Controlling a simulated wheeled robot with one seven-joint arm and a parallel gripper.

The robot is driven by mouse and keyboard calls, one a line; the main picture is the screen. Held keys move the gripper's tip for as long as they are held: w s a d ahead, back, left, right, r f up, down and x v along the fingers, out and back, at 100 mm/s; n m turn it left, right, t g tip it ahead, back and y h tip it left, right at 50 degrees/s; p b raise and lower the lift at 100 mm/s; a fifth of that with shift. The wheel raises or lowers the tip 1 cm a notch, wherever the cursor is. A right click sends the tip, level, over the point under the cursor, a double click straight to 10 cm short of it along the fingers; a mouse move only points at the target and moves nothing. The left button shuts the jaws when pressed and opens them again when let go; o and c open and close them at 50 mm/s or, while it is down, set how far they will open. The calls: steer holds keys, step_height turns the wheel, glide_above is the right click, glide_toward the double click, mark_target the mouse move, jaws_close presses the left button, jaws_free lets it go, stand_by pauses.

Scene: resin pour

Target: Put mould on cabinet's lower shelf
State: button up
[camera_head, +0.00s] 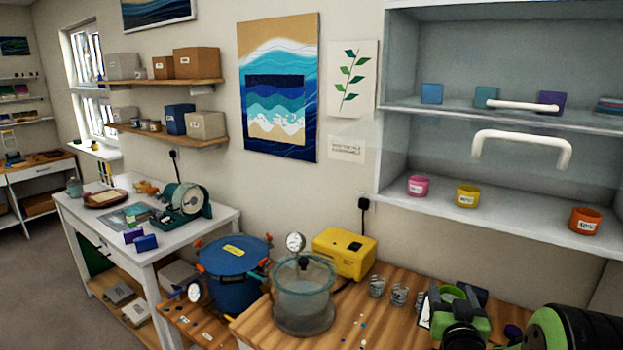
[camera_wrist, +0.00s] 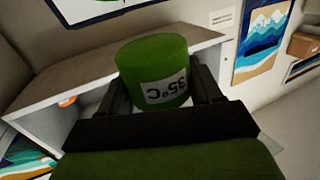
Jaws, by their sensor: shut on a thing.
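A green, round, cup-like mould (camera_wrist: 152,62) with a white label reading "55°C" upside down sits between the dark fingers of my gripper (camera_wrist: 160,95) in the wrist view. In the head view my gripper (camera_head: 455,310) is low at the right, over the wooden bench, and the green mould (camera_head: 452,293) shows only in part. The white cabinet (camera_head: 445,218) is above and behind it on the wall. Its lower shelf holds a pink cup (camera_head: 418,186), a yellow cup (camera_head: 468,196) and an orange cup (camera_head: 585,221), with gaps between them.
White handles (camera_head: 522,107) (camera_head: 530,140) cross the cabinet front; the glass position is unclear. Several blocks stand on the upper shelf (camera_head: 455,113). On the bench are clear cups (camera_head: 376,286), a glass chamber (camera_head: 303,295) and a yellow pump (camera_head: 343,253). A blue pot (camera_head: 234,270) stands left.

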steer(key=a+f+n+y, duration=0.3)
steer(key=a+f, duration=0.4)
steer(key=a, duration=0.7)
steer(key=shift+a+f+t+y, duration=0.2)
steer(key=shift+f+t+y, duration=0.15)
steer(key=shift+y, duration=0.45)
steer(key=shift+f, duration=0.15)
